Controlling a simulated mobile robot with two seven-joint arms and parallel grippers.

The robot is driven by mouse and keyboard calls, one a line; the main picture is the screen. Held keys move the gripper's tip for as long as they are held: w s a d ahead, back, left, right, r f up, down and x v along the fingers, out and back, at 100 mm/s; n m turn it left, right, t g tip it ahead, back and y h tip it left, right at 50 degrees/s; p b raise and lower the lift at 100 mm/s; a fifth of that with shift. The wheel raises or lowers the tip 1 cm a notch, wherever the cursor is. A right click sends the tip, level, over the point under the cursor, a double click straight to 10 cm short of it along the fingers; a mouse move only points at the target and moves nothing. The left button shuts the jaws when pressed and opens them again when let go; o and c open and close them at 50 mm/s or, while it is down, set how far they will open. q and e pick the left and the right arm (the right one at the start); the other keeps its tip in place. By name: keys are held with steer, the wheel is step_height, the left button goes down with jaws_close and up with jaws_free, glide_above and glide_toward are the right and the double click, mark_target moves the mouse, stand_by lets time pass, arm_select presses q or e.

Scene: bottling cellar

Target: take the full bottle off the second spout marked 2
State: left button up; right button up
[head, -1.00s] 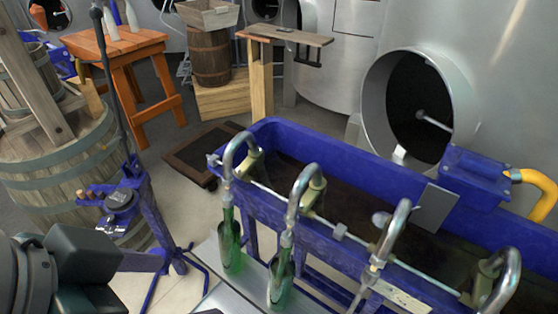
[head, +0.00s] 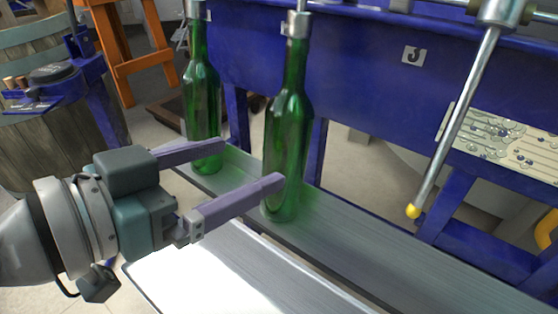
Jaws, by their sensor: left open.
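Two green bottles stand upright on a grey shelf (head: 385,250), with their necks at the spouts above. The left bottle (head: 203,105) is farther away. The second bottle (head: 289,125) stands nearer, and its spout (head: 300,22) comes down onto its mouth; the label behind it is mostly hidden. How full it is I cannot tell. My left gripper (head: 254,165) is open, its two purple fingers pointing at the second bottle's lower body. The near fingertip overlaps this bottle in the picture; the far fingertip ends left of it. Contact is unclear. My right gripper is out of view.
The third spout's bare tube (head: 455,130) with a yellow tip hangs at right, no bottle under it, near the label 3 (head: 413,55). The blue trough (head: 350,65) lies behind the bottles. A blue stand (head: 85,95) and barrel are at left.

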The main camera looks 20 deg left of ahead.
arm_select(q)
steer(key=t+b, duration=0.2)
steer(key=b, duration=0.4)
glide_toward(273, 170)
steer(key=shift+n+y, duration=0.3)
steer(key=shift+n, duration=0.1)
steer(key=shift+b+x, duration=2.55)
steer(key=shift+x, duration=4.2)
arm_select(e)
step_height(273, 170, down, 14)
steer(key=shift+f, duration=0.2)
arm_select(q)
steer(key=shift+f, duration=0.1)
jaws_close()
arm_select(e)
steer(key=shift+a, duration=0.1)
